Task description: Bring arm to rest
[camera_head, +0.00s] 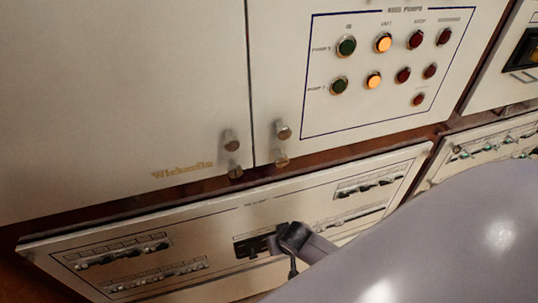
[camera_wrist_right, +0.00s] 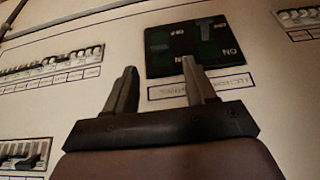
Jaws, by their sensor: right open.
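My right gripper (camera_wrist_right: 159,66) is open and empty in the wrist view, its two grey fingers apart. In the head view the right gripper (camera_head: 286,243) shows small and dark in front of the lower breaker panel (camera_head: 225,222), partly covering the black block (camera_head: 252,246). My right arm (camera_head: 430,245) fills the lower right. My left gripper is not in view.
Rows of small breakers (camera_wrist_right: 52,62) flank the switch block. Above the lower panel, a pump panel (camera_head: 385,75) carries green, orange and red buttons or lamps. Metal knobs (camera_head: 283,130) stick out near the cabinet's lower edge. Another breaker panel (camera_head: 490,148) is at the right.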

